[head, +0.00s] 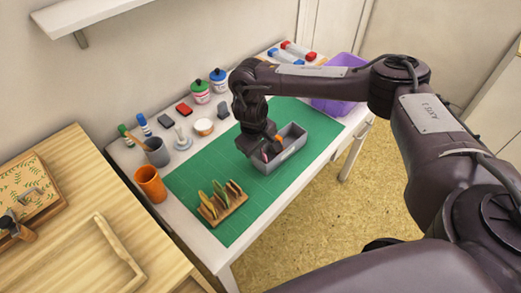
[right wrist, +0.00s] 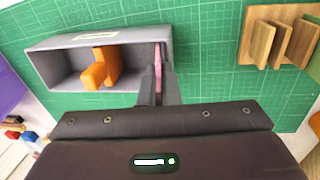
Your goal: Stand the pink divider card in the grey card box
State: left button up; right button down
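The grey card box (head: 292,152) stands on the green mat, and it also shows in the right wrist view (right wrist: 60,49). An orange piece (right wrist: 100,66) is inside it. My right gripper (right wrist: 159,92) is at the end of the box nearer the wooden rack, with its fingers close together. The pink divider card (right wrist: 158,56) shows as a thin edge-on strip between the fingertips, by the box's end wall. In the head view my right gripper (head: 264,151) hides part of that end. The card's lower edge is hidden. My left gripper is out of view.
A wooden rack (head: 222,205) with several upright pieces stands on the green mat (head: 190,180) near the box. Bottles, cups and small blocks line the back of the table. A purple bin (head: 335,100) is at the right end. The mat's front right is clear.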

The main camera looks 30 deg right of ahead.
jog(key=shift+s+f, duration=0.25)
jog(key=shift+f, duration=0.15)
jog(key=c, duration=1.6)
grip_release()
jog(key=shift+d, duration=0.2)
jog(key=shift+w+d+r+p, duration=0.1)
jog(key=shift+w+r+p, duration=0.1)
jog(key=shift+r+p, duration=1.8)
jog(key=shift+p, duration=0.25)
jog(key=shift+a+r+p, duration=0.2)
jog(key=shift+r+p, duration=1.4)
jog(key=shift+p, duration=0.25)
